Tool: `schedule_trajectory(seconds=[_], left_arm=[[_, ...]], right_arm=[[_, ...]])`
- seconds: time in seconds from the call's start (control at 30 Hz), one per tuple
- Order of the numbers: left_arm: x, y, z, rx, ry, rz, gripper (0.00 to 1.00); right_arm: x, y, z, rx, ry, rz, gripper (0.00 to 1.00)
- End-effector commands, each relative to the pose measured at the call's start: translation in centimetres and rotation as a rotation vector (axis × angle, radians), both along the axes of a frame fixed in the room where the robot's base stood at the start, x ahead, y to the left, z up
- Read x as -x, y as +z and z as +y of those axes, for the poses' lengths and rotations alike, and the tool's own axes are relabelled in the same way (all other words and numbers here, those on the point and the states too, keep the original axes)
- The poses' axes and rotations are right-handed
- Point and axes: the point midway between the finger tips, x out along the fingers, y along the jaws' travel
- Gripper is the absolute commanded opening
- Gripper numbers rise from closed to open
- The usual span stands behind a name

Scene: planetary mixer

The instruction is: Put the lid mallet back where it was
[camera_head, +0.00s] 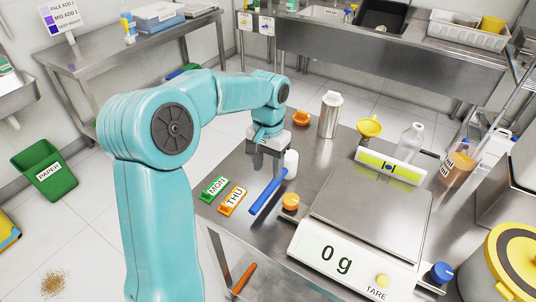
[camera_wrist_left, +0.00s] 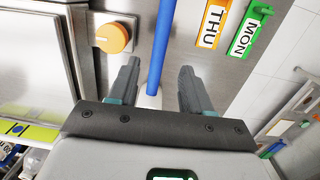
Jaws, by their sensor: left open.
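The lid mallet lies on the steel table, with a long blue handle (camera_head: 267,195) and a white head (camera_head: 291,163) at its far end. My left gripper (camera_head: 267,172) is open, pointing down over the head end of the mallet. In the left wrist view the blue handle (camera_wrist_left: 160,50) runs up between the two spread fingers (camera_wrist_left: 155,75), with a gap on each side. Part of the white head shows low between the fingers, and the gripper body hides the rest. I cannot tell how high the fingertips are above the table. My right gripper is not in view.
Green MON (camera_head: 214,188) and orange THU (camera_head: 233,200) tags lie left of the handle. An orange knob (camera_head: 290,201) and the scale (camera_head: 370,220) reading 0 g are close on the right. A steel shaker (camera_head: 330,115), yellow funnel (camera_head: 369,128) and clear bottle (camera_head: 411,140) stand behind.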

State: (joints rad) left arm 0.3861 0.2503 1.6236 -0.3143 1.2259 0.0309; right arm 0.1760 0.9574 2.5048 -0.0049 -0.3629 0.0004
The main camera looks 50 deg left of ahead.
Motion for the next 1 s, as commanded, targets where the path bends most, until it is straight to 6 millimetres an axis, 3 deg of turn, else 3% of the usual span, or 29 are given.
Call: schedule_trajectory(seconds=[0.1,0.23,0.87,1.0], left_arm=[[-0.2,2.3,0.1,-0.001,-0.001,-0.004,0.49],[-0.2,3.7,0.2,0.001,-0.001,0.000,0.49],[-0.2,4.2,0.2,0.001,0.000,0.001,0.49],[-0.2,6.3,0.2,0.001,0.000,0.000,0.49]], right_arm=[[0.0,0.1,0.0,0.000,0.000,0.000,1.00],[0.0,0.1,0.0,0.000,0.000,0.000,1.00],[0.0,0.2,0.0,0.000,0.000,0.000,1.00],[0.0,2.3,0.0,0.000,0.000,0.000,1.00]])
